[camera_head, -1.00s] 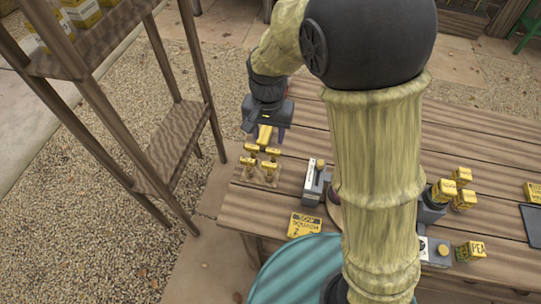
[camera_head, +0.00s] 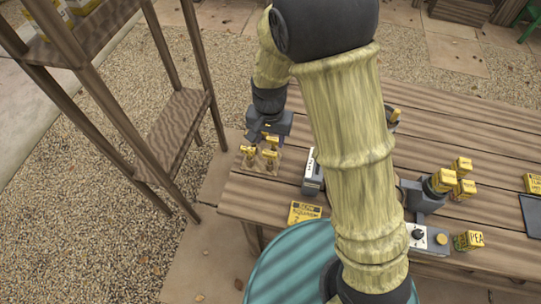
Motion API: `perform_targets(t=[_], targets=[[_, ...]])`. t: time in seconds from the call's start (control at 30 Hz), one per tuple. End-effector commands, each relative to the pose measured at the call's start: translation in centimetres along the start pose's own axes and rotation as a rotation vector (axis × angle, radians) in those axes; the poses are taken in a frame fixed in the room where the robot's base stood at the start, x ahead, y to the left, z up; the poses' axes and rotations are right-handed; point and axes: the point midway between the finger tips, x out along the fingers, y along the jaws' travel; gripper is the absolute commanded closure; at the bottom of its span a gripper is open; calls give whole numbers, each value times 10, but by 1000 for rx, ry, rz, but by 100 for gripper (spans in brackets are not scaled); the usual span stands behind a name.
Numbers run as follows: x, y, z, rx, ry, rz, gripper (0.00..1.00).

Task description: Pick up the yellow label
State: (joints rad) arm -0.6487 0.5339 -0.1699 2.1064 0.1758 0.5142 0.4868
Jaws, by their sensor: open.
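Several yellow T-shaped labels (camera_head: 269,154) stand upright in a small clear holder near the left end of the wooden table. My gripper (camera_head: 268,136) is open, pointing down right over them. Its fingers are close around or just above the rear yellow head; I cannot tell whether they touch it. A flat yellow card with black print (camera_head: 305,213) lies at the table's front edge, to the right of and nearer than the holder. My arm hides part of the table's middle.
A grey box-like device (camera_head: 313,173) stands just right of the holder. A teal round surface (camera_head: 290,262) is in front; a wooden shelf (camera_head: 175,135) is at left.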

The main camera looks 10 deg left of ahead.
Motion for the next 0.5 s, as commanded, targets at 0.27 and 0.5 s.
perform_targets(t=[0.27, 0.5], targets=[[41, 1, 0, 1, -2, 2, 53], [43, 0, 0, 0, 0, 0, 53]])
